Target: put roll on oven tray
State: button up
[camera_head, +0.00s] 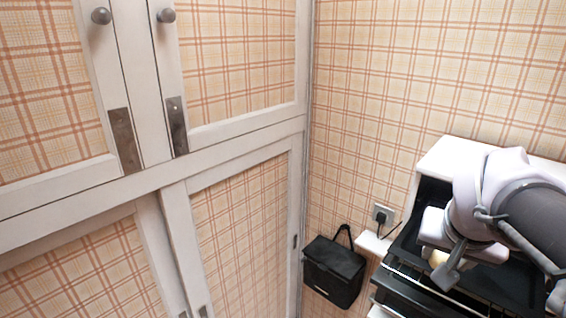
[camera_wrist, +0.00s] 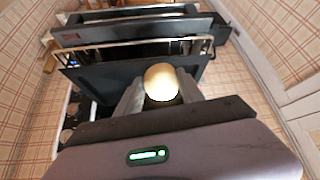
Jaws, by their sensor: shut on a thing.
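A pale yellow-tan roll (camera_wrist: 161,80) sits between the two fingers of my gripper (camera_wrist: 160,92) in the wrist view. The gripper is shut on it. In the head view only a small part of the roll (camera_head: 438,258) shows behind my gripper (camera_head: 440,268). A dark, flat, tray-like surface (camera_wrist: 95,78) with a metal rail along its far edge lies beyond and below the roll. I cannot tell whether this is the oven tray or the open oven door, or whether the roll touches it. The open black oven (camera_head: 402,262) is partly hidden by my arm.
A white cabinet (camera_head: 165,190) with plaid panels fills the left. A black bag (camera_head: 334,272) hangs low on the wall beside the oven. A socket with a plug (camera_head: 382,216) is above it. The oven's white top (camera_head: 440,158) is near my wrist.

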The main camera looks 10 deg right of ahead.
jog(key=w+d, duration=0.2)
jog(key=w+d+p, duration=0.1)
jog(key=w+d, duration=0.2)
jog(key=w+d+f, duration=0.1)
jog(key=w+d, duration=0.1)
jog(key=w, duration=0.1)
jog(key=shift+w+d, duration=0.15)
notch_tip(320, 180, down, 4)
jog(key=shift+w+r, duration=0.1)
jog(key=shift+b, duration=0.3)
jog(key=o, duration=1.4)
jog(key=shift+c, duration=0.2)
